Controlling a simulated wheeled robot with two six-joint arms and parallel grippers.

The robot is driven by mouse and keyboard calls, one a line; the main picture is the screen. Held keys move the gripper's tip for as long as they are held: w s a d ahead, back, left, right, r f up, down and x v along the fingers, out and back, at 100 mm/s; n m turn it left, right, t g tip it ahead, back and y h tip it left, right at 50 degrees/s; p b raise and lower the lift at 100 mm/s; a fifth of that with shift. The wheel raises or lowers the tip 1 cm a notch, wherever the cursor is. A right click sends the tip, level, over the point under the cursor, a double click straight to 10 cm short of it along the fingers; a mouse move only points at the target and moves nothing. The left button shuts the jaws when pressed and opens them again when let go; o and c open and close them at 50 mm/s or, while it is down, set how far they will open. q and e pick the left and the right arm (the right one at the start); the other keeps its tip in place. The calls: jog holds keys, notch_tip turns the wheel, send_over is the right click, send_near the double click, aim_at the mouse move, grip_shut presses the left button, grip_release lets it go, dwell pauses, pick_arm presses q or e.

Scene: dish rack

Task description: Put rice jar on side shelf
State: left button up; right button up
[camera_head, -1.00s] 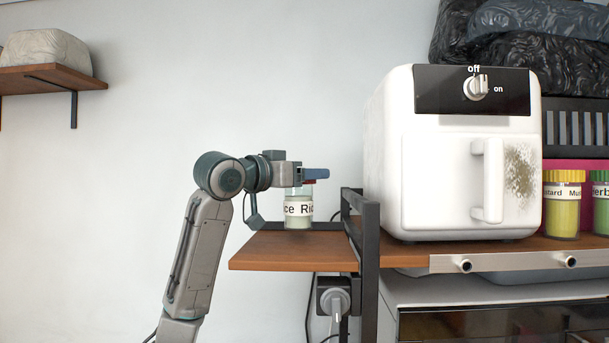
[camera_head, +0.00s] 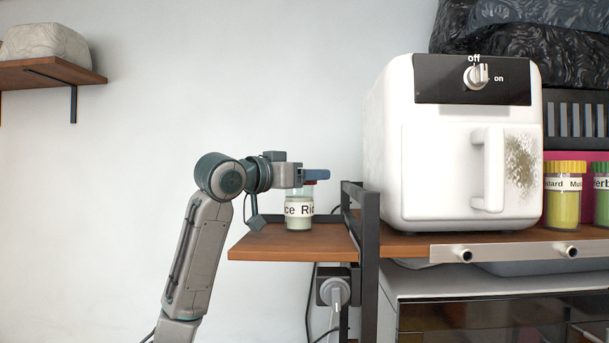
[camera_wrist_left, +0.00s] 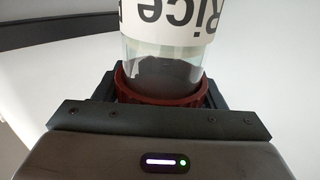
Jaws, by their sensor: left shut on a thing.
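The rice jar (camera_head: 299,212) is clear with a white label reading Rice, pale contents and a red lid. It is upright at the side shelf (camera_head: 285,245), a brown wooden board left of the black frame. Its base appears at the board's surface; I cannot tell for sure whether it touches. My left gripper (camera_head: 312,175) is shut on the jar at its lid. In the left wrist view the jar (camera_wrist_left: 168,55) shows upside down, its red lid between the fingers (camera_wrist_left: 160,95). My right gripper is not in view.
The black frame post (camera_head: 369,245) stands just right of the jar. A white air fryer (camera_head: 440,150) is on the main shelf beyond it, with a mustard jar (camera_head: 562,205) farther right. A plug (camera_head: 336,291) is below the side shelf.

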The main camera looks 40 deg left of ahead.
pick_arm(q)
jog(key=o, duration=1.7)
jog(key=shift+s, duration=0.1)
jog(key=shift+s+f+b, duration=0.15)
jog(key=shift+s+b, duration=0.3)
jog(key=shift+s, duration=0.05)
jog(key=s+b, duration=0.4)
jog(key=s, duration=0.5)
jog(key=shift+s+a, duration=0.4)
jog(key=shift+r, duration=0.2)
grip_shut()
